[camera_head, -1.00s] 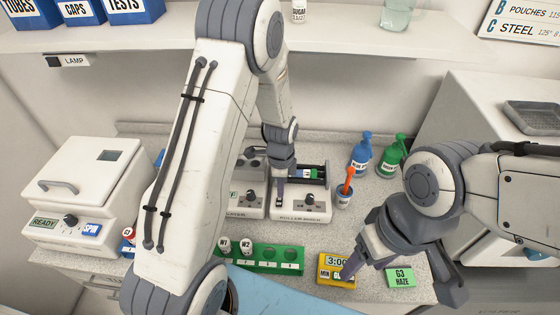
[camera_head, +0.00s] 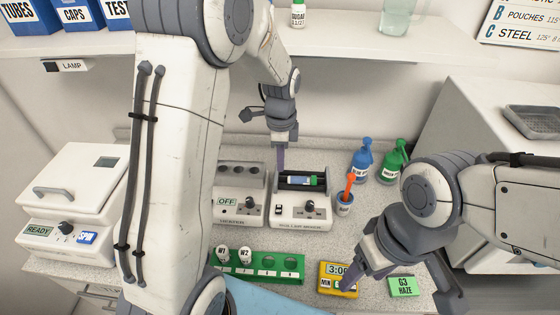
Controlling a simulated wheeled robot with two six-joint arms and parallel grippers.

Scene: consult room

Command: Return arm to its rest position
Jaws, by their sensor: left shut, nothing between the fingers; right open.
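My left arm comes in from the left and fills much of the left centre. My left gripper (camera_head: 281,158) is shut and empty, pointing down just above the back left of the roller mixer (camera_head: 301,212). A tube with a green cap (camera_head: 300,181) lies on the mixer's rollers, a little right of the fingers. My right arm comes in from the right. My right gripper (camera_head: 395,283) is open, low at the front. One finger is at the yellow timer (camera_head: 326,283), which reads 3:00; I cannot tell whether it touches.
The heater (camera_head: 239,190) showing OFF stands left of the mixer. A green rack (camera_head: 262,266) holds vials W1 and W2. An orange-topped tool stands in a blue cup (camera_head: 344,205). Blue (camera_head: 361,162) and green (camera_head: 393,163) bottles stand behind. A centrifuge (camera_head: 80,190) is left; a G3 HAZE card (camera_head: 403,287) lies front right.

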